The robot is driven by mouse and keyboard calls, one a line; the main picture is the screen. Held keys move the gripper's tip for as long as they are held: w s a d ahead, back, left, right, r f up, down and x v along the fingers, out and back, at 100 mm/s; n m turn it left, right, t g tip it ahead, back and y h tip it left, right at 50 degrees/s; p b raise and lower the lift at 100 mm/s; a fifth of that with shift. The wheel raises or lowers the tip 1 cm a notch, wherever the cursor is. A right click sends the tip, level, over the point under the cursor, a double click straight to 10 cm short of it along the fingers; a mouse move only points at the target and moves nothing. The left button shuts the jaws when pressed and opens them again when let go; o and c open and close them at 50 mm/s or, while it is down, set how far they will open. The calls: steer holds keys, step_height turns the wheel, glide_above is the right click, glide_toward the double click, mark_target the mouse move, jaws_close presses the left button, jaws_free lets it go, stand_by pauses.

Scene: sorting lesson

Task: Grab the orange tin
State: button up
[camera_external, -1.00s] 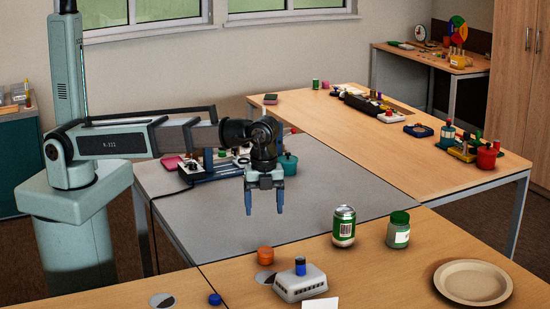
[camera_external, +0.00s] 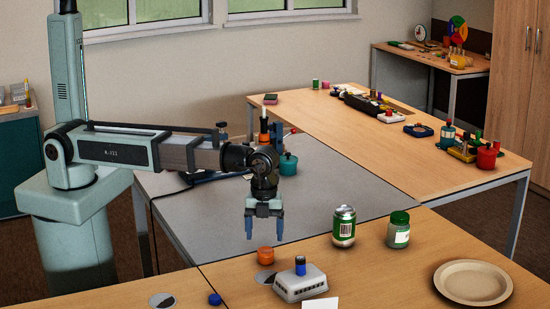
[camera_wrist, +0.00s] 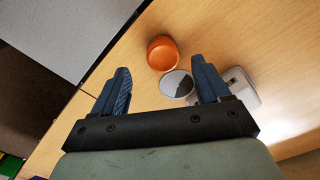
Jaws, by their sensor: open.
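The orange tin (camera_external: 265,256) is a small round tin standing on the near wooden table. It also shows in the wrist view (camera_wrist: 162,53), ahead of my fingertips and between their lines. My gripper (camera_external: 264,228) hangs above and behind the tin in the external view, fingers pointing down, with a clear gap to it. In the wrist view my gripper (camera_wrist: 161,78) shows two blue fingers spread wide with nothing between them.
A round disc (camera_external: 265,277) lies beside the tin. A grey box with a blue cylinder (camera_external: 300,282) stands to its right. A green can (camera_external: 343,227), a green-lidded jar (camera_external: 398,230) and a beige plate (camera_external: 472,282) are farther right. A blue cap (camera_external: 215,299) lies front left.

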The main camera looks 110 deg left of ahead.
mark_target(266, 250)
steer(key=shift+w+d+f, duration=0.1)
steer(key=shift+f, duration=1.4)
steer(key=shift+w+f, duration=0.1)
steer(key=shift+f, duration=1.4)
steer(key=shift+c, duration=0.3)
steer(key=c, duration=1)
